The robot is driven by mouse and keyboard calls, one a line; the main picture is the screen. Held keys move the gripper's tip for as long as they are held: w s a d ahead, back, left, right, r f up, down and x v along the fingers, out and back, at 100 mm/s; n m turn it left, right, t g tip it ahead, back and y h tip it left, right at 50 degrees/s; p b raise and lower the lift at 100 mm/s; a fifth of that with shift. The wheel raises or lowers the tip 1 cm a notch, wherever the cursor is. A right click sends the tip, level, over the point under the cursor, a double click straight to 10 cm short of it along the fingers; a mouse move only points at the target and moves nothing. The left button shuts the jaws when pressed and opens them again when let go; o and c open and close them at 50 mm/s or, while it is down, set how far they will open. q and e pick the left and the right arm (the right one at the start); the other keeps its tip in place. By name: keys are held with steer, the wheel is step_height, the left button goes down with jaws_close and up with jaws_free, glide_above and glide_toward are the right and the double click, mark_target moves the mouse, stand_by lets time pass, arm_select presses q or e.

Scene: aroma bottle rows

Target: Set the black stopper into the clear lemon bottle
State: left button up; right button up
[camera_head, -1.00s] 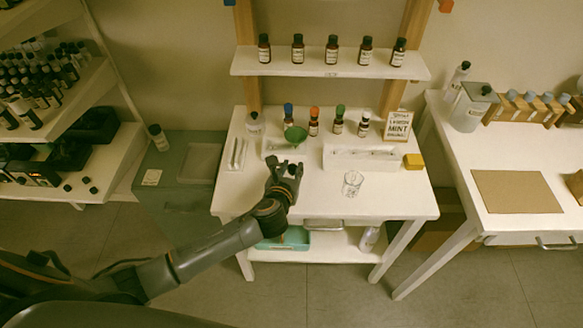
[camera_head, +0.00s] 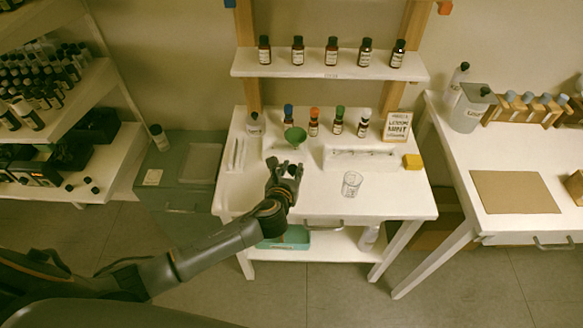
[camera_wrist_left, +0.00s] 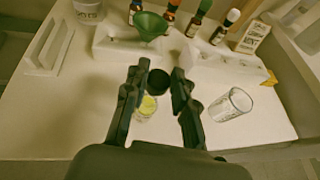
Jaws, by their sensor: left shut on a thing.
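My left gripper (camera_head: 285,172) is over the middle of the white table, in front of the green funnel. In the left wrist view, its fingers (camera_wrist_left: 158,75) are closed around the black stopper (camera_wrist_left: 158,82). The clear lemon bottle (camera_wrist_left: 147,106), with yellow liquid in it, shows behind and below the stopper, partly covered by the fingers. I cannot tell how large the gap between stopper and bottle is. In the head view my left gripper hides the bottle. My right gripper is not in view.
A clear glass beaker (camera_head: 352,184) stands to the right of my gripper. A green funnel (camera_head: 295,135), capped bottles, a white rack (camera_head: 360,160) and a yellow block (camera_head: 413,161) are behind it. The table's front edge is mostly clear.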

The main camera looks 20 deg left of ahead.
arm_select(q)
steer(key=shift+f+b, duration=0.8)
steer(key=shift+f, duration=0.65)
steer(key=o, duration=1.1)
steer(key=a+v, duration=0.1)
steer(key=v, duration=1.1)
steer(key=shift+d, duration=0.45)
